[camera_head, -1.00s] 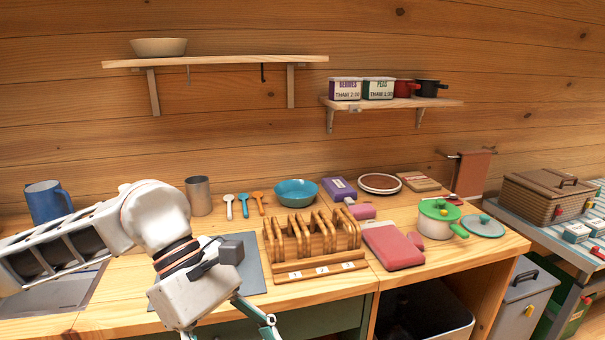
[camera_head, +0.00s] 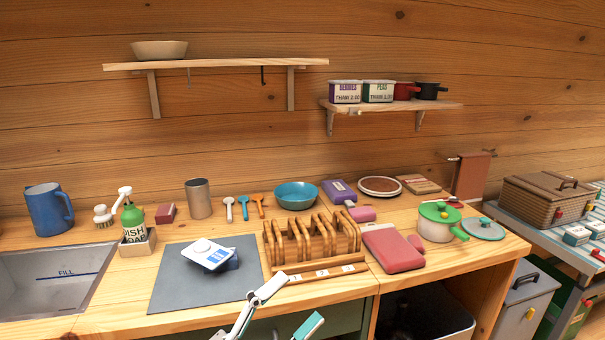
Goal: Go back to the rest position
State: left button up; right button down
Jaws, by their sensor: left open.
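My left gripper (camera_head: 290,302) shows at the bottom edge, in front of the counter's front edge. Its two pale fingers with teal parts are spread apart, and nothing shows between them. The rest of my left arm is below the picture. My right gripper is not in view. A small white and blue item (camera_head: 209,254) lies on the grey mat (camera_head: 185,289), apart from the gripper.
The wooden rack (camera_head: 318,270) stands just behind the gripper. At left are the sink (camera_head: 50,285), a soap bottle (camera_head: 132,221) and a blue jug (camera_head: 48,209).

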pick_arm(q)
jog(key=a+f+n+t+y, duration=0.1)
jog(key=a+f+n+y, duration=0.5)
jog(key=f, duration=0.5)
jog(key=a+f+n+t+y, duration=0.1)
jog(key=a+f+n+y, duration=0.4)
jog(key=f+n, duration=0.4)
jog(key=s+a+f+n+g+y, duration=0.2)
jog(key=s+a+f+n, duration=0.1)
jog(key=s+f, duration=0.4)
jog(key=s+a+f+n+g+y, duration=0.3)
jog(key=s+f, duration=0.4)
jog(key=f, duration=0.6)
jog(key=shift+a, duration=0.85)
jog(key=shift+s, duration=0.1)
